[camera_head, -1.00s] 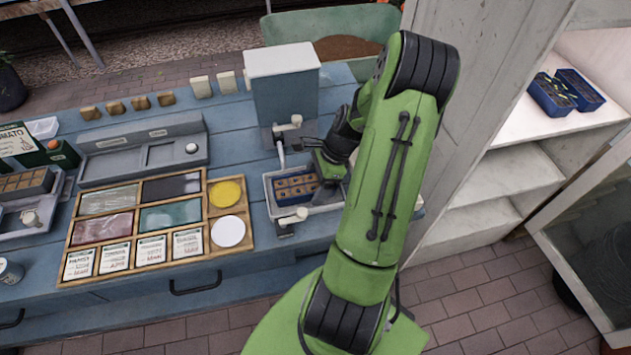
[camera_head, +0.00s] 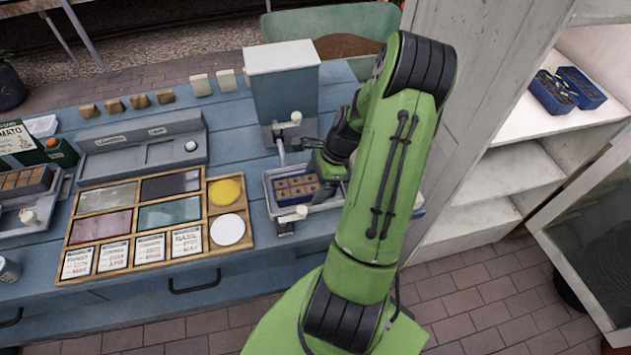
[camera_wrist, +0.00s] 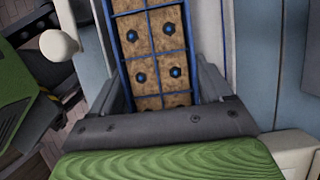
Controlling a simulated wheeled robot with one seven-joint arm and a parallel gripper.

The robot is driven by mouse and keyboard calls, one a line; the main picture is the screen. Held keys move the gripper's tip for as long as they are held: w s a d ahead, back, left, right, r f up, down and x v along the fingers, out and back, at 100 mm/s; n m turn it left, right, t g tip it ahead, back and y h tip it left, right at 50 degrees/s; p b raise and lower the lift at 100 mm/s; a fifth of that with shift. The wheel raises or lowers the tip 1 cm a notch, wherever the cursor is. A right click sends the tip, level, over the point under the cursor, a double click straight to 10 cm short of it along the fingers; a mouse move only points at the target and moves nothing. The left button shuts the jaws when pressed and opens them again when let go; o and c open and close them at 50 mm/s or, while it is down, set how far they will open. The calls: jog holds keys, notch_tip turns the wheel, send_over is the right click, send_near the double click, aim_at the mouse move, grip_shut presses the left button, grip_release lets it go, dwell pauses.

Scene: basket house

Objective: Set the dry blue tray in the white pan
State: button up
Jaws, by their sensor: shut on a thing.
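The blue tray (camera_head: 296,187) has several brown soil cells with dark holes. It sits inside the white pan (camera_head: 275,201), below the spout of the grey-white dispenser box. My gripper (camera_head: 322,182) is at the tray's right end. The wrist view shows the tray (camera_wrist: 152,45) between the two dark fingers of my gripper (camera_wrist: 164,92), which are shut on its near end. The pan's pale rim shows beside it in that view. Whether the tray's underside rests on the pan floor is hidden.
The dispenser (camera_head: 283,85) stands behind the pan, with a tap knob (camera_head: 292,213) at the pan's front. A wooden organiser (camera_head: 160,220) lies to the left. Two planted blue trays (camera_head: 567,90) stand on the white shelf at right.

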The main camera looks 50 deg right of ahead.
jog(key=shift+f, duration=0.1)
jog(key=o, duration=1.1)
jog(key=shift+c, duration=0.2)
notch_tip(320, 180, up, 8)
jog(key=p, duration=0.7)
jog(key=shift+p, duration=0.4)
